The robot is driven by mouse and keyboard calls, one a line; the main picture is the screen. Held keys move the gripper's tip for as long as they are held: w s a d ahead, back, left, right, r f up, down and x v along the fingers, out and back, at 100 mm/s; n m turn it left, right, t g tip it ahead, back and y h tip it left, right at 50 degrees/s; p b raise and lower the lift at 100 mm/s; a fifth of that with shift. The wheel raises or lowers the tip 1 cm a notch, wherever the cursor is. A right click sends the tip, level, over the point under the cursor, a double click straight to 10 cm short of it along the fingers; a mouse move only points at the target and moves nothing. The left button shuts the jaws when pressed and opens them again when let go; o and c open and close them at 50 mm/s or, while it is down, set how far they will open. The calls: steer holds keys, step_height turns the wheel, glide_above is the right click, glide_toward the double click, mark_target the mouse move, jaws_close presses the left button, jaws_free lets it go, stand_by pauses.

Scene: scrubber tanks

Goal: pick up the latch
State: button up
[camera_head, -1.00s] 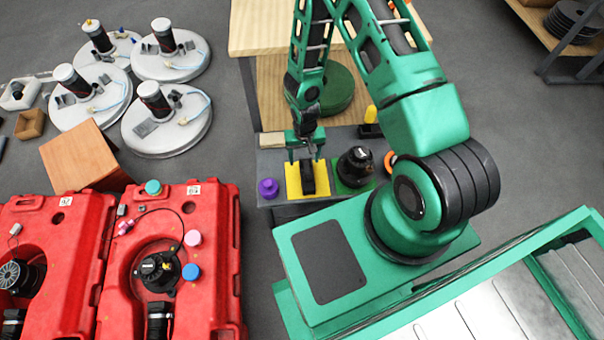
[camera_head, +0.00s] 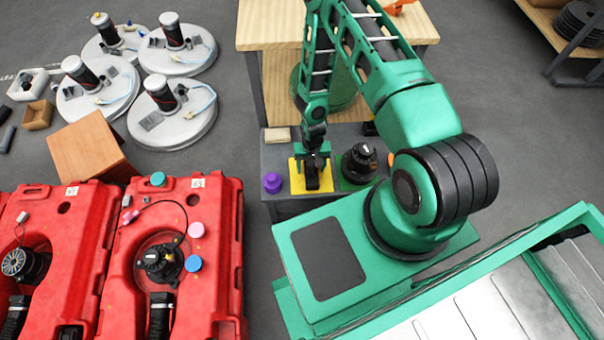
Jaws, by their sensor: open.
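The latch looks to be the small black piece (camera_head: 312,183) on the yellow square pad (camera_head: 297,186) on the low grey table. My gripper (camera_head: 312,182) points down over the yellow pad with its green fingers around or just above the black piece. The jaws are open. The exact gap between fingers and piece is too small to tell, and the fingers hide part of it.
A black round part (camera_head: 358,163) stands on a green pad close to the right, and a purple knob (camera_head: 272,183) stands to the left. A tan block (camera_head: 277,134) lies behind. Red tanks (camera_head: 216,250) fill the lower left. A wooden table (camera_head: 270,30) stands beyond.

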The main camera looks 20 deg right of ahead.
steer(key=shift+f, duration=0.35)
steer(key=c, duration=1.2)
steer(key=shift+c, duration=0.2)
steer(key=shift+r, duration=0.15)
